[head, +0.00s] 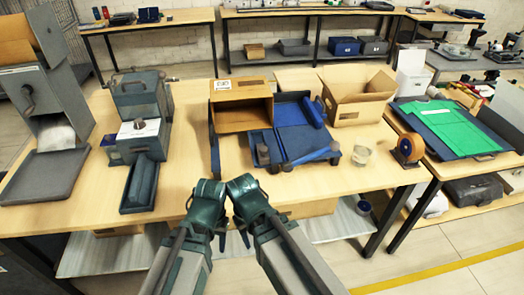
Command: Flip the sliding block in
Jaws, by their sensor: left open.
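I cannot tell for certain which part is the sliding block. A blue folding fixture (296,137) with flat panels lies on the near table, with a rounded blue bar along its right side and a bar with dark knobs along its front. Left of it, a grey-green machine (142,97) has a long dark block (143,180) lying in a tray at its front. My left gripper (206,190) is open and empty in front of the table's near edge. My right gripper (243,186) is close beside it, apart from the fixture; its jaws do not show clearly.
An open cardboard box (241,102) stands behind the fixture's left side, another box (357,97) behind its right. A clear cup (361,154) and an orange tape roll (408,149) are at right. A large grey dispenser (40,95) stands at far left. The table's front strip is clear.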

